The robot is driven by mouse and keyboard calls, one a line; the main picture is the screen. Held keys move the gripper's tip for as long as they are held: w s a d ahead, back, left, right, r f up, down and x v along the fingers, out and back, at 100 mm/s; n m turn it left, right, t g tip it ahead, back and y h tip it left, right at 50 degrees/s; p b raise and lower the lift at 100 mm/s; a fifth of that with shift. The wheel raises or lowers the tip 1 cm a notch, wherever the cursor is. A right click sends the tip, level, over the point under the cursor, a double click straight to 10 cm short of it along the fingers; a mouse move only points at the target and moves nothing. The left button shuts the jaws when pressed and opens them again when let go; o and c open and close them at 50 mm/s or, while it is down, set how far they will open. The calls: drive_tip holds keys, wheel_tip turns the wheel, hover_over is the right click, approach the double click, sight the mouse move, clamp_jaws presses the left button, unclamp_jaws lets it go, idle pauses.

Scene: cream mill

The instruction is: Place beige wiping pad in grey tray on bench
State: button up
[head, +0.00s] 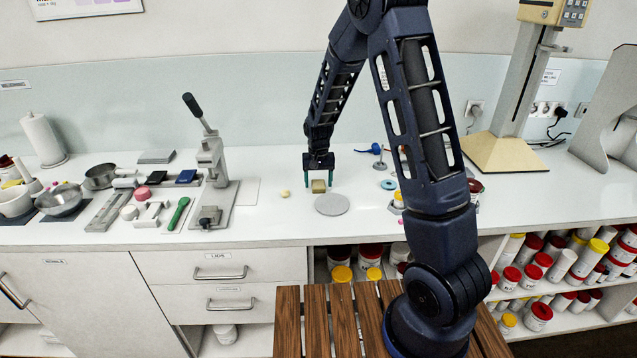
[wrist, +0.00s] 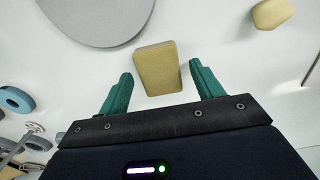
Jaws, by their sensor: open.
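A beige block (head: 319,187), which looks like the wiping pad, is on the white bench right of the lever press. My gripper (head: 319,182) is over it, pointing down, with its green fingers apart. In the wrist view the pad (wrist: 158,66) lies between the fingertips of my gripper (wrist: 161,72), with a gap visible on each side. A long, narrow grey tray (head: 106,212) lies on the bench at the left, between the steel bowl and the pink and white items.
A grey disc (head: 331,205) lies just in front of the pad. A smaller pale yellow piece (head: 285,194) is to its left. The lever press (head: 212,165) stands between pad and tray. A green-handled tool (head: 179,212) and steel bowl (head: 60,201) are near the tray.

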sight(318, 184)
wheel_tip(318, 184, up, 12)
drive_tip(key=s+d+r+t, duration=0.1)
drive_tip(key=s+d+r, duration=0.5)
drive_tip(key=d+r, duration=0.25)
drive_tip(key=s+d+r+t, duration=0.1)
drive_tip(key=s+d+r, duration=0.1)
drive_tip(key=s+d, duration=0.2)
drive_tip(key=s+d+r+t, duration=0.1)
drive_tip(key=s+d+r, duration=0.2)
drive_tip(key=s, duration=0.8)
drive_tip(key=s+d+r+t, duration=0.1)
drive_tip(key=s+d+r, duration=0.2)
drive_tip(key=s+d, duration=0.3)
drive_tip(key=shift+s, duration=1.1)
drive_tip(key=shift+s+d+t, duration=0.25)
drive_tip(key=shift+s+t, duration=0.05)
drive_tip(key=shift+s, duration=0.15)
drive_tip(key=shift+w+a+f, duration=0.1)
